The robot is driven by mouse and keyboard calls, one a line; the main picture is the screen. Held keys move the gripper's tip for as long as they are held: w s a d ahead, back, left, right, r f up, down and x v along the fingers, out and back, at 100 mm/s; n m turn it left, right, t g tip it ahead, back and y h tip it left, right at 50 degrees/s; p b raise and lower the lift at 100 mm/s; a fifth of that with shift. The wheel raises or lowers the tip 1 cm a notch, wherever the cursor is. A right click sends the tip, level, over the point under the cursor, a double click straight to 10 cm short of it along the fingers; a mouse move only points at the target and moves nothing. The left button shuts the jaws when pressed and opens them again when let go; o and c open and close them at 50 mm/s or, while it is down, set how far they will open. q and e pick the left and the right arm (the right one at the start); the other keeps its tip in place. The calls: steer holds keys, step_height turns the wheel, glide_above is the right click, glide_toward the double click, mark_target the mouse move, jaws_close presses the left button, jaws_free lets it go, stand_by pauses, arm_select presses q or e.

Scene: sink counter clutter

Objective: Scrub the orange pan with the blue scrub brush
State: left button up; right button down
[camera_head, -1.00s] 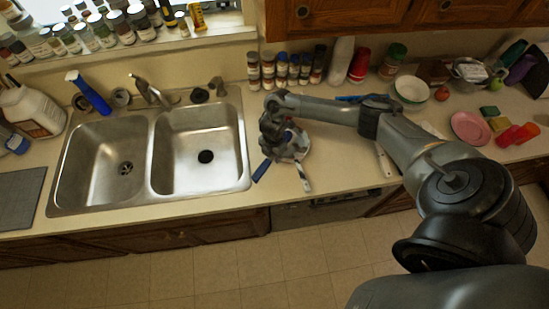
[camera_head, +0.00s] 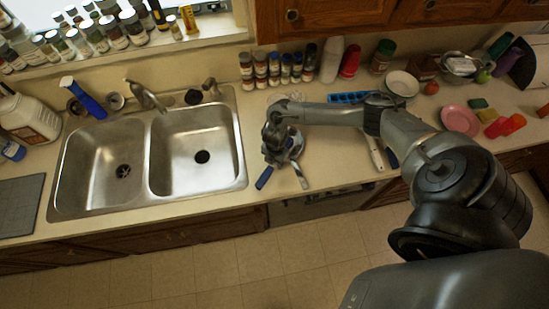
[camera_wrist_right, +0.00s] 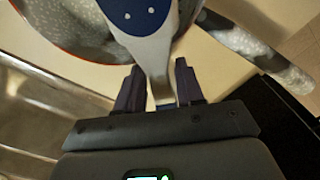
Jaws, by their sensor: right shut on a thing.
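The blue scrub brush has a blue head (camera_wrist_right: 140,12) with white dots and a pale grey neck. In the right wrist view my right gripper (camera_wrist_right: 160,88) is shut on its handle. In the head view the blue handle end (camera_head: 264,178) sticks out below the right gripper (camera_head: 275,150). The orange pan shows a speckled grey handle (camera_wrist_right: 255,48) and a thin orange rim at the upper left of the wrist view. In the head view its handle (camera_head: 300,175) points toward the counter's front edge. The brush head overlaps the pan; contact cannot be told. My left gripper is not in view.
A double steel sink (camera_head: 238,150) lies left of the pan. Several spice jars (camera_head: 272,68) stand behind it. A blue tray (camera_head: 345,98), a white bowl (camera_head: 402,83) and a pink plate (camera_head: 460,120) are to the right. The counter directly right of the pan is fairly clear.

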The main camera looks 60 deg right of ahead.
steer(key=shift+r, duration=3.05)
steer(key=shift+r, duration=0.1)
steer(key=shift+r, duration=1.35)
